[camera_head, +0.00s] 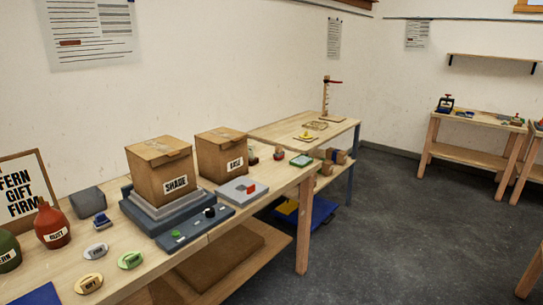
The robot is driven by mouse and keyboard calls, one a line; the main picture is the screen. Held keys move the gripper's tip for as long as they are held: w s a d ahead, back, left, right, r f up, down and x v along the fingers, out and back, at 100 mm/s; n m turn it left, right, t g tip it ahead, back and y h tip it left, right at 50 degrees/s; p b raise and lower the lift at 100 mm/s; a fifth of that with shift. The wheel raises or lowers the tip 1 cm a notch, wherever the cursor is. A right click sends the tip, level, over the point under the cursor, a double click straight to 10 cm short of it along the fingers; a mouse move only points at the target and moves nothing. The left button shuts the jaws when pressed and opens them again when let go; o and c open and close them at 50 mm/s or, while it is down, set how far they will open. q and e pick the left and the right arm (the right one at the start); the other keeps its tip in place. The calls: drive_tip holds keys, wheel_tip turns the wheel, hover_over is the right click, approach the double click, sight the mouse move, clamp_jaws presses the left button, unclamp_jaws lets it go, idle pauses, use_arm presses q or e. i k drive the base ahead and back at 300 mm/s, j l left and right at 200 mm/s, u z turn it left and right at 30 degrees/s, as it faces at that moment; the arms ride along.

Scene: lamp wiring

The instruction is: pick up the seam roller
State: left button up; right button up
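I cannot pick out a seam roller for certain in the head view. A small reddish-brown item (279,153) stands near the far end of the near workbench (222,232), but it is too small to tell what it is. Neither of my grippers is in view.
Boxes marked SHADE (160,169) and BASE (222,155) stand on the near bench, with a blue-grey board (195,229) in front. A red bottle (52,226) is at left. A second table (262,131) stands behind. Open floor (400,230) lies to the right.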

sight(279, 154)
drive_tip(key=i+l+u, duration=0.2)
drive_tip(key=u, duration=0.2)
drive_tip(key=i+l+u, duration=0.25)
drive_tip(key=u, duration=0.15)
